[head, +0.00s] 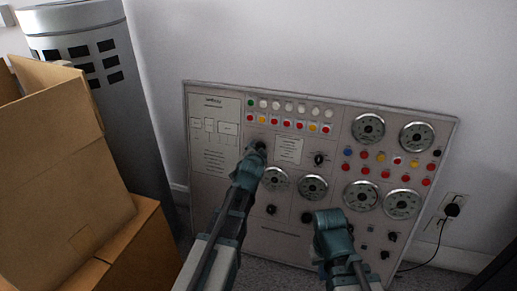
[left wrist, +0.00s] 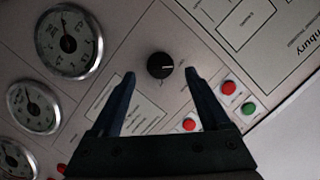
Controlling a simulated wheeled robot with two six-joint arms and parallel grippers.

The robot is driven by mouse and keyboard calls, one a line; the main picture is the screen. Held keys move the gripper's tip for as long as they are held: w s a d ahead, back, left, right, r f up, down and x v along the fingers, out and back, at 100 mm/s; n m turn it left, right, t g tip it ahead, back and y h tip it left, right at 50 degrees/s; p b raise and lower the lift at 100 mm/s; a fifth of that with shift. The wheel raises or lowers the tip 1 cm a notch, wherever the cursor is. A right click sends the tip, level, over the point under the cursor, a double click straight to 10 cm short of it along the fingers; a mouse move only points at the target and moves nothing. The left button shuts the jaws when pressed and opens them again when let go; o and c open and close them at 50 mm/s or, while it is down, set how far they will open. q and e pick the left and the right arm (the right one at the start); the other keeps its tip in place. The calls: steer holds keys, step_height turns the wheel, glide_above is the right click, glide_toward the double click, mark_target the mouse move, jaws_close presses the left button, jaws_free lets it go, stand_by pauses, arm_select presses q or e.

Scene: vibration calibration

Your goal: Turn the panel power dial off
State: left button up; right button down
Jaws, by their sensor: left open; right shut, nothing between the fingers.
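The light grey control panel (head: 213,180) leans against the wall in the head view. My left gripper (left wrist: 160,74) is open, with one finger on each side of the dial and a gap to both. In the head view my left gripper (head: 257,152) is at the upper left of the panel and largely hides this dial. My right gripper (head: 332,222) is shut and empty in front of the panel's lower middle.
Round gauges (head: 312,187), rows of coloured buttons (head: 287,122) and other black knobs (head: 319,159) cover the panel. Cardboard boxes (head: 60,150) and a grey cylinder (head: 85,50) stand at the left. A plugged-in cable (head: 440,232) hangs at the right.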

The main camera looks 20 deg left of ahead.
arm_select(q)
steer(key=p+v, duration=0.3)
steer(key=v, duration=0.7)
steer(key=shift+s, duration=0.2)
steer(key=s+d+f+n+g+h, duration=0.1)
steer(key=s+d+f+n+g, duration=0.2)
steer(key=s+d+f+g, duration=0.55)
steer(key=s+d+f+g+p, duration=0.1)
steer(key=s+d+f+g, duration=0.15)
steer(key=s, duration=0.55)
steer(key=s+d+f+g, duration=0.2)
steer(key=s+d+g, duration=0.15)
steer(key=s, duration=0.35)
step_height(320, 180, up, 35)
steer(key=t+p, duration=0.1)
steer(key=p, duration=3.4)
steer(key=shift+n, duration=0.4)
steer(key=shift+d, duration=0.1)
